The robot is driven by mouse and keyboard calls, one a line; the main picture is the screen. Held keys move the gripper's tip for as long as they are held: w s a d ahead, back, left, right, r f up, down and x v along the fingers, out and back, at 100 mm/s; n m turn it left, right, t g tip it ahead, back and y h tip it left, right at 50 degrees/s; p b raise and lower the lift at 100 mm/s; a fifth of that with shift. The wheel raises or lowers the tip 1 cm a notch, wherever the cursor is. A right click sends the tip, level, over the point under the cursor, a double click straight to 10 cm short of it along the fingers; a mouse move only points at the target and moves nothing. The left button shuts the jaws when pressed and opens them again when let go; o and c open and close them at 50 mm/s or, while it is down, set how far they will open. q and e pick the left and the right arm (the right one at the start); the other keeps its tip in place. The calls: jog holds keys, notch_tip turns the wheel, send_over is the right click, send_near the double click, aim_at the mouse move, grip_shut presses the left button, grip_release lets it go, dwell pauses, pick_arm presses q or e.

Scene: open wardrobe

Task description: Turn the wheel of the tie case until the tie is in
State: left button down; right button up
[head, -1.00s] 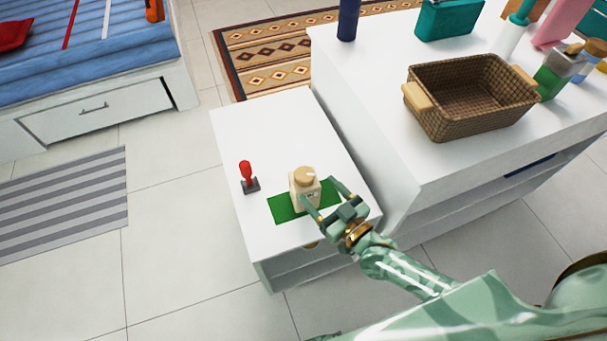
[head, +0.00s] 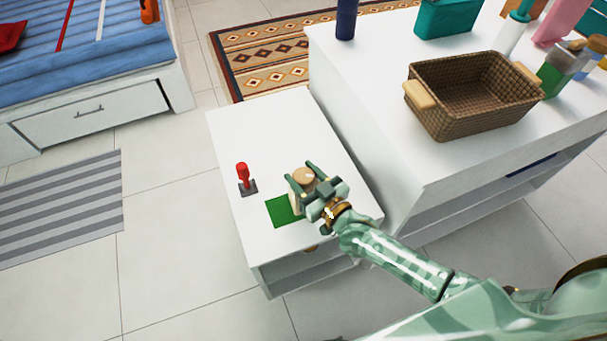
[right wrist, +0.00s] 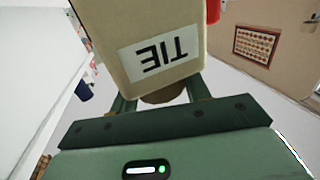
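The tie case (head: 294,202) is a cream box standing upright on a green mat (head: 282,212) on the low white cabinet. Its round tan wheel (head: 304,175) is on top. My right gripper (head: 300,174) is open, with one finger on each side of the case near the wheel. I cannot tell whether the fingers touch it. In the right wrist view the case's TIE label (right wrist: 160,54) shows upside down, and a bit of the wheel (right wrist: 163,95) shows between the fingers. I see no tie. My left gripper is not in view.
A red-handled lever on a dark base (head: 244,178) stands left of the case. The taller white cabinet (head: 370,110) rises close on the right, with a wicker basket (head: 440,115) and several bottles. The back of the low cabinet's top (head: 270,120) is clear.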

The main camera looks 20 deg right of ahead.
jog(key=shift+r+m+h+p, duration=0.2)
jog(key=shift+m+h+p, duration=0.2)
jog(key=shift+h+p, duration=0.2)
jog(key=shift+f, duration=0.1)
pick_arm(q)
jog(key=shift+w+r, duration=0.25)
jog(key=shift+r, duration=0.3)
pick_arm(e)
jog(key=shift+f, duration=0.1)
jog(key=o, duration=1)
jog(key=shift+s, duration=0.1)
pick_arm(q)
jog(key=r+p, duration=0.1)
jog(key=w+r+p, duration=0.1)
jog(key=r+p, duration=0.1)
jog(key=p, duration=0.1)
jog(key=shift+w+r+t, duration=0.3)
pick_arm(e)
jog(key=v, duration=1.6)
jog(key=shift+f, duration=0.2)
jog(key=shift+s+a, duration=0.1)
